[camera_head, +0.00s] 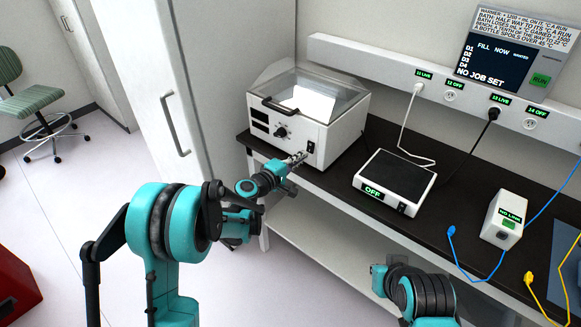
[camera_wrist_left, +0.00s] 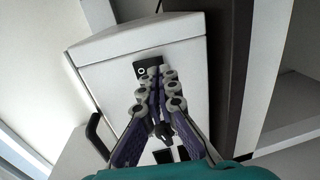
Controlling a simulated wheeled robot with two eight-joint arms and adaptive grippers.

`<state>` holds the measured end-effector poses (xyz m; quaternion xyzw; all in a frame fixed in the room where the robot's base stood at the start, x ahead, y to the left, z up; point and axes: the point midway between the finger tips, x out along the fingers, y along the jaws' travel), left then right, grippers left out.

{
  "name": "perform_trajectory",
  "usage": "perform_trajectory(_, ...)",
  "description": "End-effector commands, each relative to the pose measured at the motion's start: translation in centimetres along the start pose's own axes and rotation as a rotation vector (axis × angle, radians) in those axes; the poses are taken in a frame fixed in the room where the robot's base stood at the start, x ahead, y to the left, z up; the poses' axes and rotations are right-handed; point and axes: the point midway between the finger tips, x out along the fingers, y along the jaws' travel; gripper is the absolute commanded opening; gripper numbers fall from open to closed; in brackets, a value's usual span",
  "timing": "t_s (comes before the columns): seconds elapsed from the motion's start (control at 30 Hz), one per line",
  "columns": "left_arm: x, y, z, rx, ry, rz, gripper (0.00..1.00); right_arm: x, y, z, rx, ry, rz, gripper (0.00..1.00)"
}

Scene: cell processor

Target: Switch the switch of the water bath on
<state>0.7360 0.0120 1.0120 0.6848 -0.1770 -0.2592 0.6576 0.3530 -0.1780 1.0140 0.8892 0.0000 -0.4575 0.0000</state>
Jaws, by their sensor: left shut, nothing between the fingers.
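The water bath (camera_head: 335,101) is a white box with a clear, handled lid at the back left of the bench. Its front has dark displays and a knob (camera_head: 281,132). The switch (camera_head: 310,147) is a small black rocker at the right of that front. In the left wrist view, the switch (camera_wrist_left: 141,70) shows a white ring mark, and the fingers hide part of it. My left gripper (camera_head: 301,157) is shut and empty, its tips right at the switch; I cannot tell whether they touch. My right gripper (camera_head: 377,280) is low in front of the bench, its fingers unclear.
A black-topped device reading OFF (camera_head: 397,180) stands right of the bath on the dark bench (camera_head: 345,190). A white NO LINK box (camera_head: 505,219), blue and yellow cables lie further right. A socket strip (camera_head: 430,80) runs behind. A tall cabinet (camera_head: 185,80) stands left.

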Motion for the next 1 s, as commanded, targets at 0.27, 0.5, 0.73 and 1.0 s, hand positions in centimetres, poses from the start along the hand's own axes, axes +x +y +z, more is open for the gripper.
perform_trajectory(0.27, 1.8, 0.0, 0.0, -0.001, -0.001, 0.000, 0.00, 0.4, 0.0, 0.3, 0.000, 0.000, 0.000, 0.00)
perform_trajectory(0.5, 1.8, 0.0, 0.0, -0.001, 0.000, 0.000, 0.00, 0.4, 0.0, 0.3, 0.000, 0.000, 0.000, 0.00)
perform_trajectory(0.73, 2.6, -0.3, 0.0, -0.001, 0.000, 0.000, 0.00, 0.8, 0.0, 0.6, 0.000, 0.000, 0.000, 0.00)
perform_trajectory(1.0, 2.5, -0.3, 0.0, -0.001, 0.000, 0.000, 0.00, 0.9, 0.0, 0.6, 0.000, 0.000, 0.000, 0.00)
